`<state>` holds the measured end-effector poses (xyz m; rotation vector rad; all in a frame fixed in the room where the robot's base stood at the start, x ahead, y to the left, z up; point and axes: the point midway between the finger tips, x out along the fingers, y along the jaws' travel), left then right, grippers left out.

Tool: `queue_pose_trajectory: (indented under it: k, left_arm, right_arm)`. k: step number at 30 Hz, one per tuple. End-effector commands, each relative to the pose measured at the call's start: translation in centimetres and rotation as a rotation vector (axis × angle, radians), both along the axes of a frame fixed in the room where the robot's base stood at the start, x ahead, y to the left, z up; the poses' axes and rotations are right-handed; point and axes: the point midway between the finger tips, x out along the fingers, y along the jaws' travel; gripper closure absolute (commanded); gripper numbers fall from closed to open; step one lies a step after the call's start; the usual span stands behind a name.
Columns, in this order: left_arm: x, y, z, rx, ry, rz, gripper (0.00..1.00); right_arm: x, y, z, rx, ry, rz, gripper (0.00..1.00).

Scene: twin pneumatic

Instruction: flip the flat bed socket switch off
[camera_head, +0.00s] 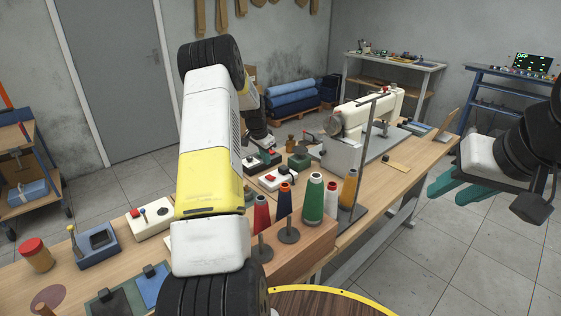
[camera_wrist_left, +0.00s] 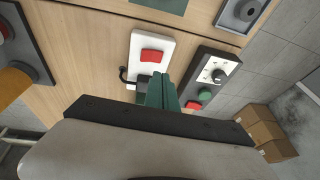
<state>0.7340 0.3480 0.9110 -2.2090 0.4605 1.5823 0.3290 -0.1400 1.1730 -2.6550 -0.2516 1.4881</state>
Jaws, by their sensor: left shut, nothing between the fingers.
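A white socket plate with a red rocker switch (camera_head: 272,179) lies on the workbench, left of the sewing machine. In the left wrist view the red rocker (camera_wrist_left: 152,56) sits on the white plate (camera_wrist_left: 139,42), with a black plug or cable at its lower left. My left gripper (camera_head: 268,153) is over the bench by this plate. In the wrist view its teal fingers (camera_wrist_left: 160,90) are shut and empty, at the plate's lower end below the rocker; contact cannot be told. My right gripper (camera_head: 460,187) is open and empty, off the bench at right.
A dark control box (camera_wrist_left: 208,82) with a knob and green and red buttons stands close beside the socket plate. Thread cones (camera_head: 313,198) stand in front. The sewing machine (camera_head: 345,120) is behind to the right. Another white panel (camera_head: 152,217) with a red button lies at left.

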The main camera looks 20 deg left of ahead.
Motion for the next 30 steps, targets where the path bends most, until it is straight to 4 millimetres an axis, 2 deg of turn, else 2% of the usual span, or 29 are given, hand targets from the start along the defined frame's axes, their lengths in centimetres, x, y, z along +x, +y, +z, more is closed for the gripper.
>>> queue_pose_trajectory:
  k: [1, 6, 12, 17, 30]
  left_arm:
    - [-0.2, 0.6, 1.4, 0.001, -0.004, 0.004, 1.00]
    - [-0.7, 1.9, 4.7, 0.001, -0.002, 0.003, 1.00]
    - [-1.1, 2.6, 7.1, 0.000, 0.000, 0.002, 1.00]
    - [-1.2, 2.8, 7.7, -0.001, 0.001, 0.002, 1.00]
    - [-1.3, 2.7, 7.8, -0.001, 0.000, 0.002, 1.00]
  right_arm:
    - [0.0, 0.0, 0.0, 0.001, 0.000, -0.001, 0.64]
    - [0.0, 0.0, 0.0, 0.001, 0.000, -0.001, 0.64]
    - [0.0, 0.0, 0.0, 0.001, 0.000, -0.001, 0.64]
    - [0.0, 0.0, 0.0, 0.001, 0.000, -0.001, 0.64]
    - [0.0, 0.0, 0.0, 0.001, 0.000, -0.001, 0.64]
